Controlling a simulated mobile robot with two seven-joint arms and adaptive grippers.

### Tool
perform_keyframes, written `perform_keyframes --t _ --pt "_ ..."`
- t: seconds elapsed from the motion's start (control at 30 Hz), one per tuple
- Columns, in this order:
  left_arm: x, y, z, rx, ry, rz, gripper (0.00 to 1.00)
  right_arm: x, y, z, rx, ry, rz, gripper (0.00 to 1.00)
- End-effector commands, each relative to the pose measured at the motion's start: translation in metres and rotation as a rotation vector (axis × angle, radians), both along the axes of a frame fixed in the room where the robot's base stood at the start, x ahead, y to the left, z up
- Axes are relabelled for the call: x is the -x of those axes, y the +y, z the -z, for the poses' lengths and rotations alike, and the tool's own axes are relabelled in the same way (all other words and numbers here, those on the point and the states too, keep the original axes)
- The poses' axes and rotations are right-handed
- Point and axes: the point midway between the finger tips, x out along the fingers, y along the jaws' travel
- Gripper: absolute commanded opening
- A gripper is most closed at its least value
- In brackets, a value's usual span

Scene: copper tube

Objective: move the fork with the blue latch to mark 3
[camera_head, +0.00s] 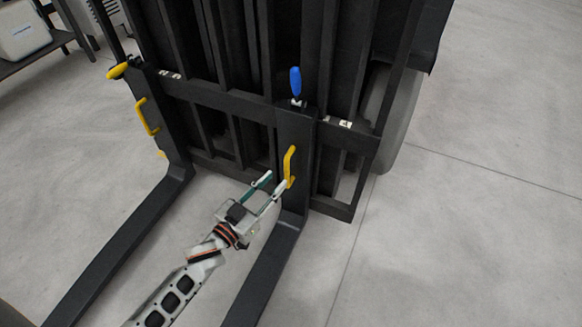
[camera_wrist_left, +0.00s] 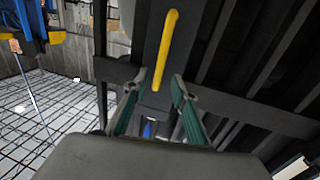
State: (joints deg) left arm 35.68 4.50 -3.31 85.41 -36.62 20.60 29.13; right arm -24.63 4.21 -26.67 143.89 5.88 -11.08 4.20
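The fork with the blue latch (camera_head: 283,232) hangs on the black carriage right of centre. Its blue latch (camera_head: 296,81) stands up at the top of the shank. A yellow handle (camera_head: 289,166) is on the shank; the handle also shows in the left wrist view (camera_wrist_left: 166,48). My left gripper (camera_head: 270,183) is beside the lower end of this handle, its fingers apart. In the left wrist view the open fingers (camera_wrist_left: 160,83) flank the line of the handle's near end; I cannot tell whether they touch it. Small white mark labels (camera_head: 338,122) sit right of the latch, their digits unclear. My right gripper is out of view.
A second fork (camera_head: 128,222) with a yellow latch (camera_head: 119,70) and yellow handle (camera_head: 147,116) hangs to the left. The black carriage bars (camera_head: 225,99) and mast stand behind. Concrete floor (camera_head: 470,230) is clear at right. A shelf (camera_head: 40,53) stands at upper left.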

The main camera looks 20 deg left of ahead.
Motion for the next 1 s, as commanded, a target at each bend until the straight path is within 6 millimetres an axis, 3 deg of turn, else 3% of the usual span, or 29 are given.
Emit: perform_keyframes --t 0.4,0.83,0.87,0.97,1.0 --pt "-0.055 -0.014 0.003 -0.002 0.004 0.000 0.27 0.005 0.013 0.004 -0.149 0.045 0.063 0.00" --pt "-0.067 -0.016 -0.001 -0.002 0.001 -0.001 0.27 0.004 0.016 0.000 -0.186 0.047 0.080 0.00" --pt "-0.067 -0.016 -0.001 -0.002 0.001 -0.001 0.24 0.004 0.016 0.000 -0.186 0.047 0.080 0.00" --pt "-0.066 -0.016 -0.001 -0.002 0.001 -0.001 0.00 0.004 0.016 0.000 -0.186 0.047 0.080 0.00" --pt "-0.066 -0.016 -0.001 -0.002 0.001 -0.001 0.00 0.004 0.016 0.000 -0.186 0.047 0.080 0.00"
